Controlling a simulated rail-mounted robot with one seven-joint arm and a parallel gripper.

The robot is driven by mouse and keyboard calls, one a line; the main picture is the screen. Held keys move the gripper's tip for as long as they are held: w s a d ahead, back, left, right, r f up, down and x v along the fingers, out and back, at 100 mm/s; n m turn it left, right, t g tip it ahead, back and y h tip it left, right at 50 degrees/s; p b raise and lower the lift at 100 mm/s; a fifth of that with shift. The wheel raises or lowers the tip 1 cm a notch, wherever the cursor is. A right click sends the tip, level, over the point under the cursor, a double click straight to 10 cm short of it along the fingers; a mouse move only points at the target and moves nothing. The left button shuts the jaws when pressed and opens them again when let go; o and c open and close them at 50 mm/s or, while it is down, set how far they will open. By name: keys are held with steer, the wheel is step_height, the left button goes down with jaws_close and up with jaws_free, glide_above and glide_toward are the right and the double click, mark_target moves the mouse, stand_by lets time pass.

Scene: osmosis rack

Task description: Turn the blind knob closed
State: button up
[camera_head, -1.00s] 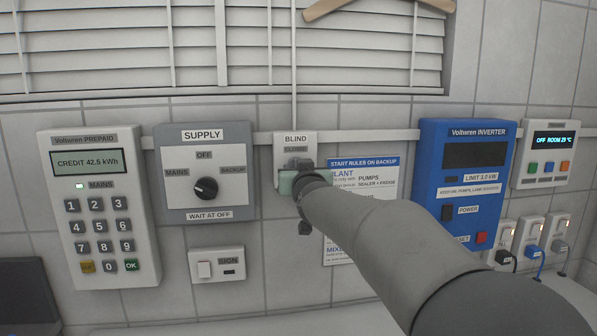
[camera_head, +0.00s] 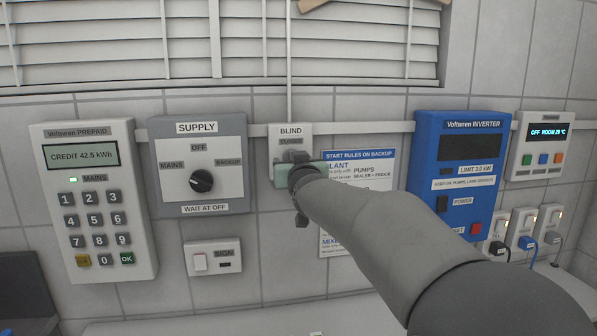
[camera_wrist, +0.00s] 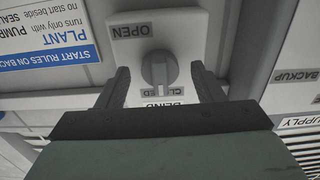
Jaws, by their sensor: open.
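The blind panel (camera_head: 291,131) is a pale plate on the wall under the window, labelled BLIND. The wrist view shows it upside down, with an OPEN label (camera_wrist: 131,30) and a CLOSED label (camera_wrist: 162,92). The grey blind knob (camera_wrist: 159,69) is in the middle, and its light pointer mark lies toward CLOSED. My gripper (camera_wrist: 160,72) is open, with one dark finger on each side of the knob and a visible gap on both sides. In the head view my gripper (camera_head: 297,168) covers the knob and the lower panel.
The supply switch box (camera_head: 225,125) is close on the left, with the prepaid keypad (camera_head: 140,190) beyond it. A sign switch (camera_head: 200,262) is below. A rules sheet (camera_head: 375,165) and the blue inverter (camera_head: 480,120) are on the right. White slatted blinds (camera_head: 350,40) hang above.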

steer(key=b+v, duration=0.1)
steer(key=v, duration=1.6)
steer(key=shift+s+a, duration=0.1)
steer(key=s+d+f+g+h, duration=0.1)
steer(key=s+d+f+g, duration=0.15)
steer(key=f, duration=0.45)
steer(key=s+d+f+g, duration=0.2)
steer(key=s+f+g, duration=0.2)
steer(key=f, duration=0.4)
steer(key=s+d+f+g+h, duration=0.1)
steer(key=s+d+f+g, duration=0.15)
steer(key=f, duration=0.45)
steer(key=s+d+f+m+g+h, duration=0.1)
steer(key=s+d+f+g, duration=0.3)
steer(key=s+f, duration=0.2)
steer(key=s+d+f+m+g+h, duration=0.1)
steer(key=s+d+f+g, duration=0.3)
steer(key=s, duration=0.7)
steer(key=shift+s+f+m, duration=0.3)
steer(key=shift+f, duration=0.65)
